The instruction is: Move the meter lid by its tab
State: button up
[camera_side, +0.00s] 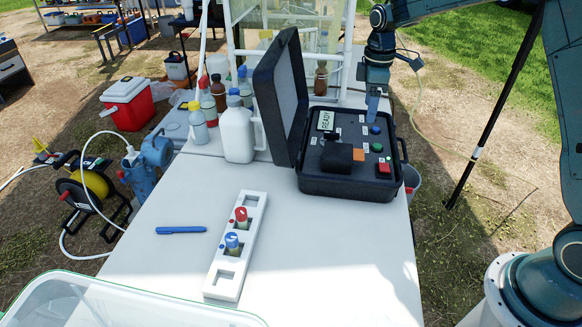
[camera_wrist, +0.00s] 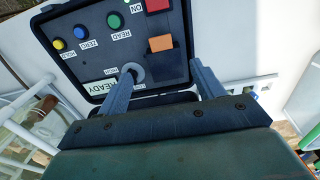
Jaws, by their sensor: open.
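The meter lid (camera_side: 336,159) is a small dark block on the panel of the black meter case (camera_side: 350,186). Its orange tab (camera_side: 358,154) sticks out on the right side. In the wrist view the orange tab (camera_wrist: 160,43) shows ahead of and between my fingers, while the dark lid is hard to tell from the dark panel. My gripper (camera_side: 372,119) points down above the back right of the panel, apart from the tab. In the wrist view my gripper (camera_wrist: 163,68) is open, with nothing held. The left finger partly overlaps a grey round fitting (camera_wrist: 133,72).
The case's raised cover (camera_side: 282,98) stands left of the panel. Colored buttons and the READY display (camera_side: 326,120) surround the lid. A white rack (camera_side: 226,275) with two capped vials and a blue pen (camera_side: 181,230) lie in front. Bottles stand behind left.

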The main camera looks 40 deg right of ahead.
aim_at(361, 154)
notch_tip(361, 154, down, 14)
jog(key=shift+r, duration=0.15)
dwell(0.7)
jog(key=shift+c, duration=0.2)
jog(key=c, duration=1.4)
jog(key=shift+o, duration=0.2)
